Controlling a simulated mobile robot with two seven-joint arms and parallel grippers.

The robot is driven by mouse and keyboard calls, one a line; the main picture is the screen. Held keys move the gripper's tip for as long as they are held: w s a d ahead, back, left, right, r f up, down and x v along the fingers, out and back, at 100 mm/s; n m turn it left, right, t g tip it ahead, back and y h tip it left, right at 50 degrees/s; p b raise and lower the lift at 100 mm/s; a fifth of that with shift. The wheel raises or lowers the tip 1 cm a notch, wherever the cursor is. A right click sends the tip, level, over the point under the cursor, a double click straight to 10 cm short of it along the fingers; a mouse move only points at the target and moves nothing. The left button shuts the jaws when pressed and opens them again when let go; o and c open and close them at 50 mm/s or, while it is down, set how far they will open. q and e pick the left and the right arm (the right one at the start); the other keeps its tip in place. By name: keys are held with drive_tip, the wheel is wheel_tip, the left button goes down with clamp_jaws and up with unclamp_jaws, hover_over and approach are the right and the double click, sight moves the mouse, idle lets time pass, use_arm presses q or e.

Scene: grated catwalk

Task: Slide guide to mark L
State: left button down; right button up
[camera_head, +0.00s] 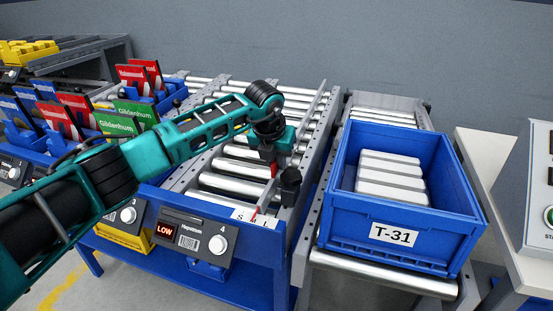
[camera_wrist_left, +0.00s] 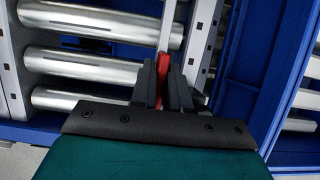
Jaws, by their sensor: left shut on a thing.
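The guide (camera_head: 310,118) is a thin grey bar lying lengthwise over the roller conveyor, near its right side rail. It also shows in the left wrist view (camera_wrist_left: 168,28), running up from the fingers. My left gripper (camera_head: 274,167) is shut on a red piece (camera_wrist_left: 162,76) at the guide's near end, with black fingers on both sides. The white scale (camera_head: 242,215) with S and L lies on the conveyor's front edge. A red pointer (camera_head: 253,214) sits between S and L, left of L. My right gripper is not visible.
A blue crate (camera_head: 393,236) marked T-31 holds pale boxes on the right-hand conveyor. Coloured cards (camera_head: 120,120) stand in blue holders at left. A LOW display and dial panel (camera_head: 190,240) is below the scale. Bare rollers (camera_head: 228,184) lie left of the gripper.

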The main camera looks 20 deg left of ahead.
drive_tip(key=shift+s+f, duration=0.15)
use_arm(q)
drive_tip(key=shift+d, duration=0.2)
drive_tip(key=d, duration=0.2)
drive_tip(key=shift+d, duration=0.35)
drive_tip(key=c, duration=1.2)
unclamp_jaws()
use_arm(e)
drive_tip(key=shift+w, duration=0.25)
use_arm(q)
drive_tip(key=shift+s+r, duration=0.1)
drive_tip(key=shift+r, duration=0.2)
drive_tip(key=v, duration=1.2)
drive_tip(key=shift+s+p, duration=0.2)
drive_tip(key=shift+p, duration=0.15)
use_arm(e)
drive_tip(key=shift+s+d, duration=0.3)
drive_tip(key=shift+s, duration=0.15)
use_arm(q)
drive_tip(key=shift+r, duration=0.15)
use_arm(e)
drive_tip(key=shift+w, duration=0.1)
